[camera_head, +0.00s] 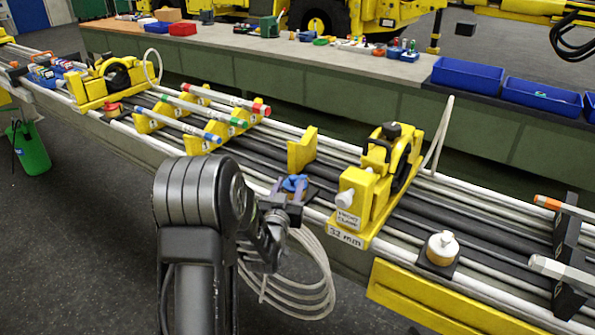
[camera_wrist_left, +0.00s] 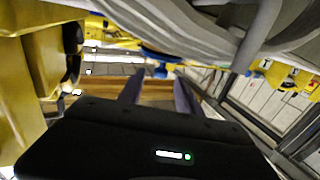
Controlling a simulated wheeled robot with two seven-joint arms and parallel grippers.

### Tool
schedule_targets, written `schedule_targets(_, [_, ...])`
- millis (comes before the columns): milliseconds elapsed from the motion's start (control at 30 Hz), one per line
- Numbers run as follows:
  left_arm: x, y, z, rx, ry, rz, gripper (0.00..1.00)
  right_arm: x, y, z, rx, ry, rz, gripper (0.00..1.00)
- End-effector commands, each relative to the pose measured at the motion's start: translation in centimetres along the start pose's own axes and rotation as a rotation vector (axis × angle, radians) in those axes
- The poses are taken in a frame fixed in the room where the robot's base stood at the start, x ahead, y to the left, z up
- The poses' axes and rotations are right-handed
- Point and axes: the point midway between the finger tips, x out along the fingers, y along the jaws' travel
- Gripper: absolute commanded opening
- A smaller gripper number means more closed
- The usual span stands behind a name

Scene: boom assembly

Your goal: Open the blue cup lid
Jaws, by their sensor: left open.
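The blue cup lid (camera_head: 295,182) sits on a dark base on the near side of the long bench, left of a yellow clamp block. My left gripper (camera_head: 288,193) is at the lid, its fingers open and pointing toward it. In the left wrist view the two fingers (camera_wrist_left: 158,92) are apart, and the blue lid (camera_wrist_left: 161,71) shows just beyond and between their tips. I cannot tell whether the fingers touch it. The cup under the lid is mostly hidden by the gripper. My right gripper is not in view.
A yellow clamp block (camera_head: 375,190) stands right of the lid. Looped grey hoses (camera_head: 300,300) hang below my gripper. A white-topped cup (camera_head: 442,246) stands farther right. Rods and pipes run along the bench. Blue trays (camera_head: 467,75) line the back table.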

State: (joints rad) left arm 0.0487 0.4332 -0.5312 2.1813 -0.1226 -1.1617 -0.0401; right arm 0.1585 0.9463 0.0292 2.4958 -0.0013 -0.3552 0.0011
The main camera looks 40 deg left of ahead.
Motion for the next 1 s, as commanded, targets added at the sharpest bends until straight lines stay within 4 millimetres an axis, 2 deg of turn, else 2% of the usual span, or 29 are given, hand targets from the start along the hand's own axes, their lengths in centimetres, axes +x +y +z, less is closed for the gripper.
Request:
schedule_targets(500, [6.8,0.0,-0.1,0.000,-0.001,0.000,0.41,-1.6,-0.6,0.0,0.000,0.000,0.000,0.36])
schedule_targets(867, [7.4,0.0,0.1,-0.001,-0.002,0.000,0.41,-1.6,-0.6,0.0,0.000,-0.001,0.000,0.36])
schedule_targets(1000, [7.4,0.0,0.1,-0.001,-0.002,0.000,0.31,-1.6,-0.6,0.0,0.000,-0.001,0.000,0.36])
